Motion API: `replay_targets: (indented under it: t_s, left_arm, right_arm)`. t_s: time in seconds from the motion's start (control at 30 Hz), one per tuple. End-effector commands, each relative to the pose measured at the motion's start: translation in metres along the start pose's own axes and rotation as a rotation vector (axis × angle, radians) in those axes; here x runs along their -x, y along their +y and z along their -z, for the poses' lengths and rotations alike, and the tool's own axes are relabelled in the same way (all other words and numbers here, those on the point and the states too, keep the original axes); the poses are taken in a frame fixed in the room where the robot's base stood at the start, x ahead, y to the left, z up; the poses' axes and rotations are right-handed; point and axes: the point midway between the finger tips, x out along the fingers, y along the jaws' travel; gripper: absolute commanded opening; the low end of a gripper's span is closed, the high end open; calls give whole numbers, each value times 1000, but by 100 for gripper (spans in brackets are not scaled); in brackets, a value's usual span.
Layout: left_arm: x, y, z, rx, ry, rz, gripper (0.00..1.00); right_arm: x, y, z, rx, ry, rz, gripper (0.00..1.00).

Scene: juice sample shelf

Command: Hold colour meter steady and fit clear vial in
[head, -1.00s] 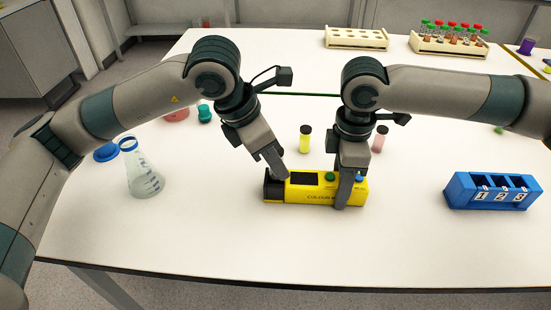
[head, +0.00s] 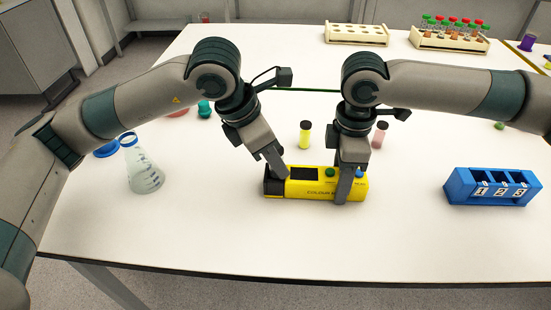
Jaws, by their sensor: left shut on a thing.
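The yellow colour meter (head: 320,191) lies on the white table, with a dark screen, a green and a blue button and a black left end. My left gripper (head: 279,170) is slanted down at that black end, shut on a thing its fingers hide. I take it to be the clear vial, but cannot make it out or tell how deep it sits. My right gripper (head: 344,188) points straight down at the meter's right part. One finger lies across the front face; the other is hidden behind. It appears shut on the meter.
A yellow vial (head: 305,136) and a pink vial (head: 380,135) stand behind the meter. A blue numbered rack (head: 489,203) is at right, a flask (head: 143,169) at left. Racks (head: 357,42) stand at the back. The table front is clear.

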Motion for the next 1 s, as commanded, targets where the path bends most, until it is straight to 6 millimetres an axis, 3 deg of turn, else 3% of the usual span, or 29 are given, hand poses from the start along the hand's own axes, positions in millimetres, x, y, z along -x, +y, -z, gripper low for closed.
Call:
replay_targets:
  t_s: [1.0]
  left_arm:
    - [10,0,-4,-1,1,0,1]
  right_arm:
    - [1,0,0,0,1,-1,12]
